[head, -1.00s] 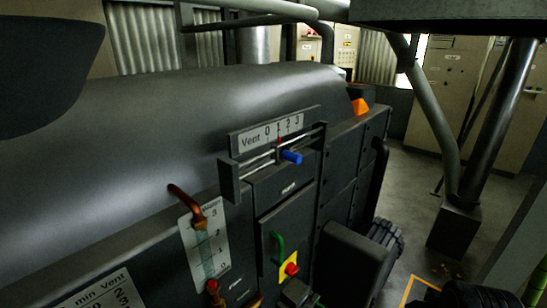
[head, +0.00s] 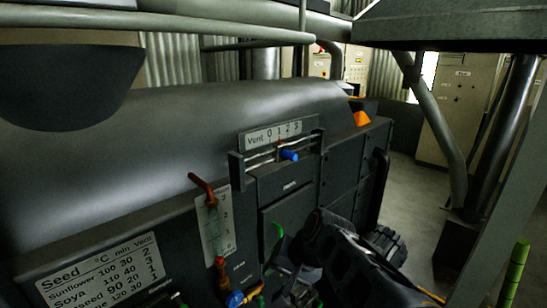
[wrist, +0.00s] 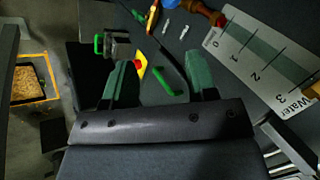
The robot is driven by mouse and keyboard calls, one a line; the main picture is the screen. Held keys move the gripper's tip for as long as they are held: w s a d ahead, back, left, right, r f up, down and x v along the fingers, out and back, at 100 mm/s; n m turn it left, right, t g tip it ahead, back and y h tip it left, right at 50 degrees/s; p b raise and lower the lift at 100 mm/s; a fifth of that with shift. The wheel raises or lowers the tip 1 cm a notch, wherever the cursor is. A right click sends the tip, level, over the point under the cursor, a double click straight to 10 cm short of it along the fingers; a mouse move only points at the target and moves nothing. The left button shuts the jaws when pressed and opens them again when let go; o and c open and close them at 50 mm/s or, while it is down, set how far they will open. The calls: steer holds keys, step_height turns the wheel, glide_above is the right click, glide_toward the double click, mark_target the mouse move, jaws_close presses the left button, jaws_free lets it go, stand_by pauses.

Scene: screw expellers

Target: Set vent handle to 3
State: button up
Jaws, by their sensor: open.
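The vent handle is a blue knob (head: 289,155) on a horizontal slide rail, in the head view. Above it is the white vent scale (head: 262,138), marked 0 to 3. A small red pointer (head: 279,141) above the rail stands close to the 1. My gripper (wrist: 162,82) is open, with two green fingers apart in the wrist view. No vent handle shows in that view. In the head view my dark arm is at the lower middle, below and right of the handle and apart from it.
A green lever (wrist: 157,81) shows between my fingers in the wrist view; contact cannot be told. The water scale (head: 215,225) and its pipe (head: 202,187) are left of the vent. A seed chart (head: 100,273) is lower left. A slanted grey post (head: 437,120) stands at right.

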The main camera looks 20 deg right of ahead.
steer(key=w+d+r+m+t+y, duration=0.3)
steer(key=w+r+m, duration=0.2)
steer(key=w+m, duration=0.15)
steer(key=m+t, duration=0.9)
glide_toward(296, 157)
steer(key=shift+y, duration=0.3)
steer(key=p+x, duration=0.4)
steer(key=x, duration=0.6)
steer(key=shift+w+a+f, duration=0.1)
steer(key=shift+w, duration=0.3)
steer(key=shift+p+x, duration=0.45)
steer(key=shift+x, duration=0.3)
steer(key=shift+f, duration=0.1)
steer(key=shift+c, duration=0.3)
jaws_close()
